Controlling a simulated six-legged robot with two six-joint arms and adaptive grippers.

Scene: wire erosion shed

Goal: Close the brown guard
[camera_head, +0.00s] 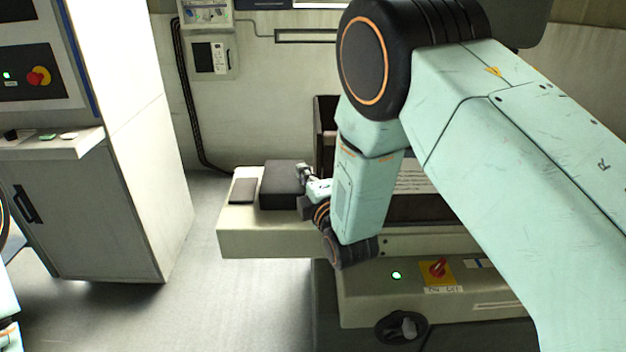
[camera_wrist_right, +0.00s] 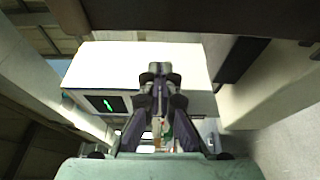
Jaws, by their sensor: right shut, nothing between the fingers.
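The brown guard (camera_head: 325,108) belongs to the machine on the right in the head view. A dark brown upright part shows left of my right arm and a brown lower part (camera_head: 420,208) shows to its right; the arm hides much between them. I cannot tell how far open it is. A dark brown panel (camera_wrist_right: 200,14), likely the guard, crosses the top of the wrist view. My right gripper (camera_head: 304,170) is shut and empty, beside the guard's left side and by a black block. Its closed fingers show in the wrist view (camera_wrist_right: 160,74).
The black block (camera_head: 284,184) and a dark flat plate (camera_head: 243,190) lie on the machine's pale bed (camera_head: 262,243). A front panel has a red rotary switch (camera_head: 438,267) and green lamp. A tall cabinet (camera_head: 95,200) stands left. Floor between is clear.

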